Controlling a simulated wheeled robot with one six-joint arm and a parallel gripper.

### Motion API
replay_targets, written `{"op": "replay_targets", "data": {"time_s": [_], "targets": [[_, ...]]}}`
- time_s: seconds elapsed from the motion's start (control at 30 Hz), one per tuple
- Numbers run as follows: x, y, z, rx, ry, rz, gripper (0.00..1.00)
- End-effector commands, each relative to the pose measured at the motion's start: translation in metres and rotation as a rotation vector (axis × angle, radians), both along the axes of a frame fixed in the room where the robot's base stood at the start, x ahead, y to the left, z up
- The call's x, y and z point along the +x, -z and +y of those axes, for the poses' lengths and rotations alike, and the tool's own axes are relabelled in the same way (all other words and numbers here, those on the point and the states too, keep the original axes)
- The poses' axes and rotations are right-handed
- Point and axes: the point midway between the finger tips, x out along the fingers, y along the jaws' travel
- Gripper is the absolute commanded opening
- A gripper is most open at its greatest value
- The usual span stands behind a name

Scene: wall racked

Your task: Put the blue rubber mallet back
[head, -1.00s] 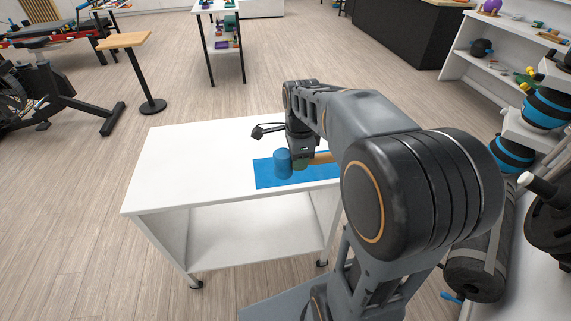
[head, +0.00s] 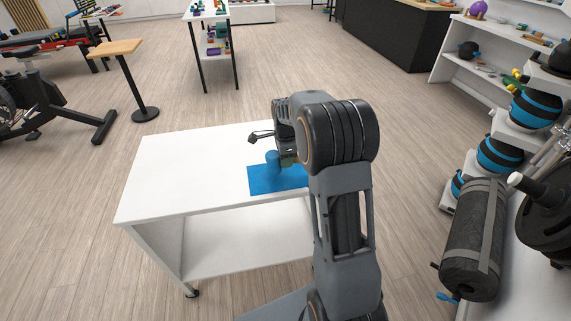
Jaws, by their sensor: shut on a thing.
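The blue rubber mallet shows in the head view as a blue cylindrical head (head: 273,162) over the far edge of a blue mat (head: 265,184). My gripper (head: 288,159) is shut on the mallet just right of its head. My arm hides the handle and most of the fingers. The mallet looks to be at or slightly above the mat; I cannot tell the gap. The mat lies on a white two-level table (head: 170,180).
The table's left part is bare. At right are a white rack with blue-banded balls (head: 533,108), a black roll (head: 473,240) and weight plates (head: 550,215). A shelf (head: 480,48) stands beyond, a wooden-topped stand (head: 116,47) at left. Floor behind the table is clear.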

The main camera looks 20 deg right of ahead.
Motion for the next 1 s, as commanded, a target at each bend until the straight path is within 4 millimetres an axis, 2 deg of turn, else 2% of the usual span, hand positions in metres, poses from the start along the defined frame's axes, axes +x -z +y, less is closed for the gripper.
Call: {"op": "replay_targets", "data": {"time_s": [0.2,0.4,0.43,0.6,0.7,1.0], "targets": [[0.002,0.027,-0.001,0.000,0.000,0.002,0.00],[0.002,0.029,-0.001,0.000,0.000,0.001,0.00],[0.001,0.030,-0.001,0.001,0.000,0.003,0.32],[0.002,0.030,0.000,0.000,0.000,0.002,0.49],[0.002,0.029,0.000,0.000,0.000,0.001,0.56],[0.002,0.034,-0.001,0.000,0.000,0.001,0.56]]}}
